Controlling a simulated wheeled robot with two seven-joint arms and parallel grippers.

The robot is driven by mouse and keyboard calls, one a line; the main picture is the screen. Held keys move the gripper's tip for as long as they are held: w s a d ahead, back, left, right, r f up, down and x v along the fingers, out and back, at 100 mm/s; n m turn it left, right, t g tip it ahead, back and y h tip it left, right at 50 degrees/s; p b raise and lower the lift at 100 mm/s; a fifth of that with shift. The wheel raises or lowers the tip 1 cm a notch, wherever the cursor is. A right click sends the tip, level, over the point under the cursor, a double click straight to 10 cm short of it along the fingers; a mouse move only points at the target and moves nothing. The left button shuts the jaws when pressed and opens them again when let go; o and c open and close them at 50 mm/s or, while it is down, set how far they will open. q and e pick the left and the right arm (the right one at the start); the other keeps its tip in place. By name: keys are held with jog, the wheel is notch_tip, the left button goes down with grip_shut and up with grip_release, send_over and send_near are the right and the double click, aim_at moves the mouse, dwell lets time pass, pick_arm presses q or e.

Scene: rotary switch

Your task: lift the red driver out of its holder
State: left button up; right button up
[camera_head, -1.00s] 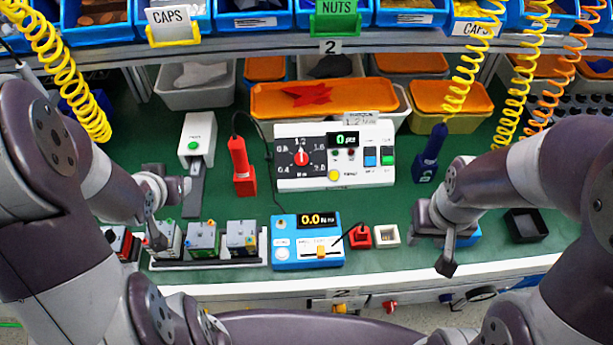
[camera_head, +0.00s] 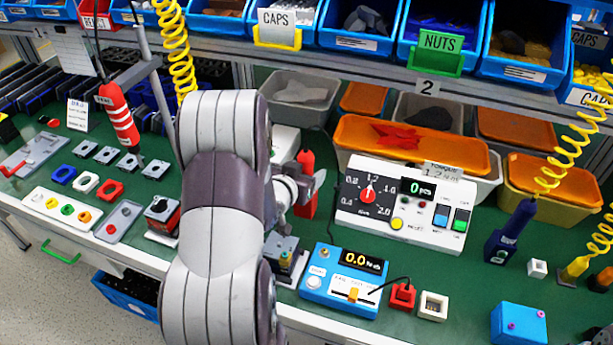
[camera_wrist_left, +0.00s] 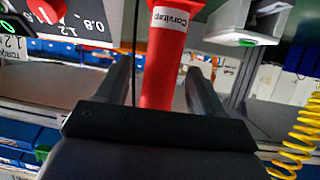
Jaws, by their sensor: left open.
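The red driver (camera_head: 306,162) stands upright in its red holder (camera_head: 306,205) on the green bench, partly hidden by my left arm. My left gripper (camera_head: 308,185) is at the driver, in front of it. In the left wrist view the red driver (camera_wrist_left: 162,70), with a white label, lies between the two open fingers of my left gripper (camera_wrist_left: 160,72). A gap shows beside the right finger; contact at the left finger is unclear. My right gripper is out of view.
A white torque panel (camera_head: 405,200) stands just right of the driver, and a blue meter box (camera_head: 343,280) is in front. A blue driver (camera_head: 515,225) stands farther right. A striped red tool (camera_head: 118,115) hangs at the left. Orange-lidded bins (camera_head: 410,145) are behind.

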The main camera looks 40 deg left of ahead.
aim_at(306, 147)
pick_arm(q)
jog(key=shift+w+a+f, duration=0.15)
jog(key=shift+w+f, duration=0.1)
jog(key=shift+w, duration=0.25)
jog(key=shift+s+r, duration=0.1)
jog(key=c, duration=0.3)
grip_shut()
notch_tip(306, 147, up, 9)
jog(key=shift+r+p, duration=0.15)
jog(key=shift+p, duration=0.85)
jog(key=shift+r, duration=0.4)
